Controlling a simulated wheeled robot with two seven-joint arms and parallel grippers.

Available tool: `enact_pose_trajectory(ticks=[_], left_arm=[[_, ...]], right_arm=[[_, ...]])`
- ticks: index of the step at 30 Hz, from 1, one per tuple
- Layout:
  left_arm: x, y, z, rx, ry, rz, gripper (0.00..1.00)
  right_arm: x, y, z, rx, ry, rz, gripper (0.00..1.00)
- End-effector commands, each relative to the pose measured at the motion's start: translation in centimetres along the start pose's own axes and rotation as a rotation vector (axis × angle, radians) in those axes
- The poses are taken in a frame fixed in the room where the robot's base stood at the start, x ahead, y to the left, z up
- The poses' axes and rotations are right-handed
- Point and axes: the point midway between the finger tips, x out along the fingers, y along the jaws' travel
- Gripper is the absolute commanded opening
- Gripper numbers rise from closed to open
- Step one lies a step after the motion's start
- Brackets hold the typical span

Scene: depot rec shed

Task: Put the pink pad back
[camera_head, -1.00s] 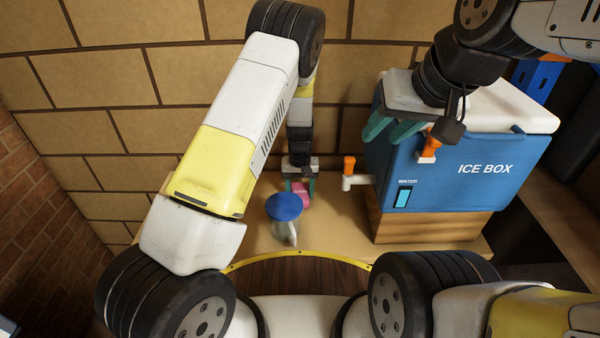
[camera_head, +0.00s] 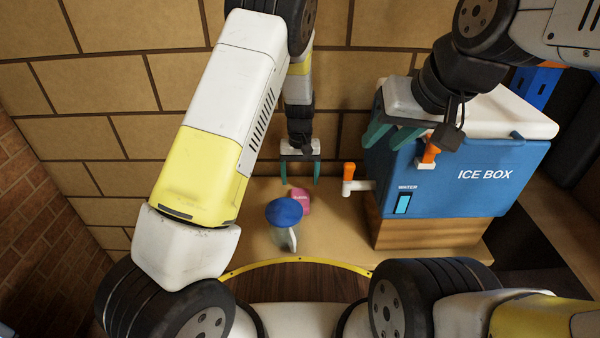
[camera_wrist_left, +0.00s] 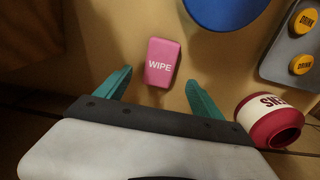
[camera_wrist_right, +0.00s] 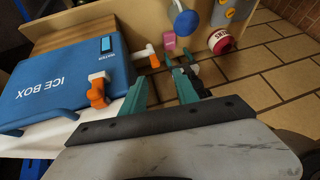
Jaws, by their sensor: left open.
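The pink pad (camera_head: 300,199), marked WIPE in the left wrist view (camera_wrist_left: 162,63), lies on the wooden counter (camera_head: 335,215). It is right beside a blue-topped container (camera_head: 284,211). My left gripper (camera_head: 301,180) is open and empty just behind and above the pad. In the left wrist view its fingers are spread, with the pad ahead of and between their tips. The pad also shows in the right wrist view (camera_wrist_right: 169,41). My right gripper (camera_head: 390,140) is open and empty in front of the ice box.
The blue ice box (camera_head: 480,180) with an orange tap (camera_head: 348,172) stands on a wooden block at right. A red-and-white can (camera_wrist_left: 271,122) and a grey holder with yellow DRINK tops (camera_wrist_left: 290,60) are near the pad. The brick wall (camera_head: 110,85) is behind.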

Motion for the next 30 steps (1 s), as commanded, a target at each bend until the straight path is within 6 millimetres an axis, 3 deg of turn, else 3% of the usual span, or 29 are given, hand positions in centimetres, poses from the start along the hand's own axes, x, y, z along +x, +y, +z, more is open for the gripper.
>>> enact_pose_trajectory(ticks=[10,14,21,24,30], left_arm=[[-4.6,-0.4,0.2,-0.006,0.007,0.017,0.77],[-8.9,-1.8,1.2,-0.020,0.034,0.079,0.77],[-19.4,-5.9,6.3,-0.023,0.139,0.211,0.77],[-23.0,-7.6,9.2,-0.015,0.196,0.246,0.77],[-28.4,-10.8,15.9,0.012,0.328,0.270,0.77]], right_arm=[[0.0,0.0,0.0,0.000,0.000,0.000,0.36],[0.0,0.0,0.0,0.000,0.000,0.000,0.36],[0.0,0.0,0.0,0.000,0.000,0.000,0.36],[0.0,0.0,0.0,0.000,0.000,0.000,0.36],[0.0,0.0,0.0,0.000,0.000,0.000,0.36]])
